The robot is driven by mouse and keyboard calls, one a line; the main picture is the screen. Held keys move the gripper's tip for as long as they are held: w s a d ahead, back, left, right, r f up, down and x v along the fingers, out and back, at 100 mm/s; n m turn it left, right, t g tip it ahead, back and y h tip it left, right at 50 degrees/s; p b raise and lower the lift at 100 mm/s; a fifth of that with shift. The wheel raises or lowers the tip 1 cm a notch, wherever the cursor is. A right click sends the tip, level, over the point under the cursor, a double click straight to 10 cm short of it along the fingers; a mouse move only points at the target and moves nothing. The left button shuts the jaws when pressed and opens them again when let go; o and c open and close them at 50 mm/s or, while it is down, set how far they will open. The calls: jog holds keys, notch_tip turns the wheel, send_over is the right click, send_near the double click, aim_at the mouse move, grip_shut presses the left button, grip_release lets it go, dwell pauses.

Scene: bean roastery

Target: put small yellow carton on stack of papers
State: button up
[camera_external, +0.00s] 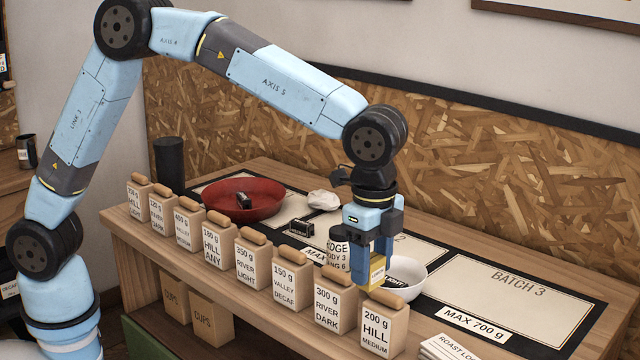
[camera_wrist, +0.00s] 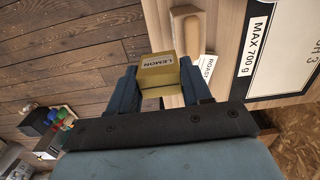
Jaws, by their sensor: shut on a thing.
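The small yellow carton (camera_wrist: 158,72), labelled LEMON, is between the fingers of my gripper (camera_wrist: 162,88) in the wrist view. In the external view my gripper (camera_external: 374,262) is shut on the yellow carton (camera_external: 378,270), partly hidden by the fingers, above the counter by the white bowl. The stack of papers (camera_external: 446,348), headed ROAST LOG, lies at the counter's front right, partly cut off by the frame's lower edge.
A white bowl (camera_external: 408,276) stands right of the gripper. A red bowl (camera_external: 240,200) is at the left. The BATCH 3 mat (camera_external: 520,300) is clear.

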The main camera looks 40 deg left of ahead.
jog(key=shift+s+d+f, duration=0.1)
jog(key=shift+d, duration=0.25)
jog(key=w+d+f, duration=0.2)
jog(key=d+f, duration=0.1)
jog(key=w+d+f, duration=0.6)
jog(key=d, duration=0.1)
jog(key=shift+d, duration=0.1)
jog(key=shift+w+d+f, duration=0.2)
jog(key=shift+f, duration=1.65)
jog(key=shift+f, duration=0.1)
jog(key=o, duration=1)
jog(key=shift+o, duration=0.2)
